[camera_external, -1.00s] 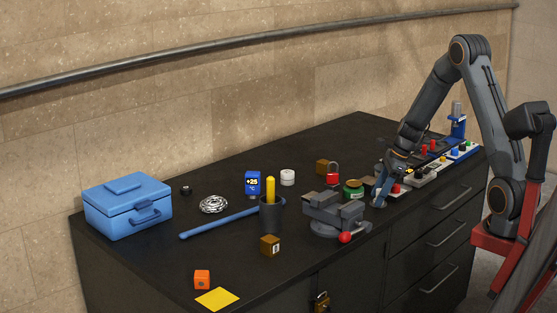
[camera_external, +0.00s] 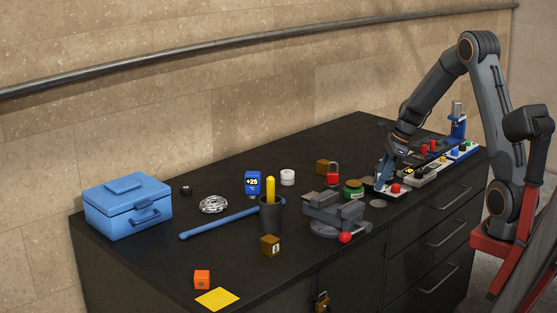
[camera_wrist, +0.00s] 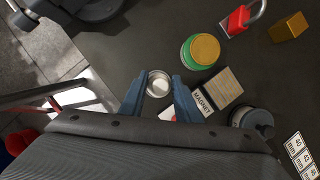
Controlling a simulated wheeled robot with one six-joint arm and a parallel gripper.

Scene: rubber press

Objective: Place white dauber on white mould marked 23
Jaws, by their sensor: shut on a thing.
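My gripper (camera_external: 381,186) is at the near right of the dark cabinet top, with its blue fingers pointing down. In the wrist view its two fingers (camera_wrist: 159,88) are apart, with a small round thing (camera_wrist: 159,82) between their tips. That thing has a white face and a silver-grey rim and looks like the white dauber, though the external view does not show it clearly. A short white round piece (camera_external: 287,177) stands at the back middle of the top; no number is readable on it. I cannot make out a mould marked 23.
A grey disc (camera_external: 378,203) lies near the front edge. Close by are a green jar (camera_wrist: 200,50), a block marked MAGNET (camera_wrist: 217,90), a red padlock (camera_external: 333,173) and a grey vise (camera_external: 335,213). A blue box (camera_external: 128,206) stands at the left.

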